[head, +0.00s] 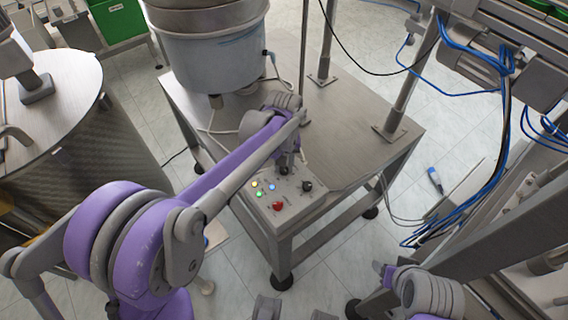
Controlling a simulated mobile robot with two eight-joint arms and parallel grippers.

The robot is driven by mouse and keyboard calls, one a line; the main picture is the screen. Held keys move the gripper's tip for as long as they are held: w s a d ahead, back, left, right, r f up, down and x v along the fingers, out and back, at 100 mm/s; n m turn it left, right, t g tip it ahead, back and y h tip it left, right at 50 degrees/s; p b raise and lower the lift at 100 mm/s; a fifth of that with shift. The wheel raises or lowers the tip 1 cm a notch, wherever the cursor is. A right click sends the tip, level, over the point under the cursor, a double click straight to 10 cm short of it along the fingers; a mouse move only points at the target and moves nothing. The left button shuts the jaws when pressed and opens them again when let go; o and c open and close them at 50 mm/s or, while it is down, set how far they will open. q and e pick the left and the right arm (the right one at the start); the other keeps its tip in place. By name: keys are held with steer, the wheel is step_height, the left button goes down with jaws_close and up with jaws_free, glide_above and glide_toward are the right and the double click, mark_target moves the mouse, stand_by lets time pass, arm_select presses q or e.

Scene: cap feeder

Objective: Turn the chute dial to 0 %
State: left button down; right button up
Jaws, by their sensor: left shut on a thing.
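The control panel (268,207) is a light grey sloped box at the front of the feeder table. It carries several small lit buttons, a red knob (278,206) and a black dial (307,186) at its right. My left gripper (285,168) points down at the panel's upper part, left of the black dial. It is shut on a small dark dial, which its fingers mostly hide. The dial's pointer and scale are too small and covered to read, so I cannot tell its setting. Part of my right arm shows at the lower right, but I cannot make out its gripper.
The feeder bowl (216,62) stands on the metal table (345,130) behind the panel. A thin post rises beside my left wrist. A round drum table (60,100) is at the left. Blue cables and a frame crowd the right. A blue-and-white object (435,180) lies on the floor.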

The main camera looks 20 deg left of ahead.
mark_target(283, 168)
arm_select(q)
steer(key=n, duration=0.4)
steer(key=shift+n, duration=0.3)
steer(key=n, duration=0.4)
steer(key=shift+n, duration=0.4)
steer(key=c, duration=0.6)
jaws_free()
steer(key=shift+r, duration=0.15)
step_height(283, 168, up, 11)
steer(key=p, duration=0.1)
steer(key=shift+f, duration=0.2)
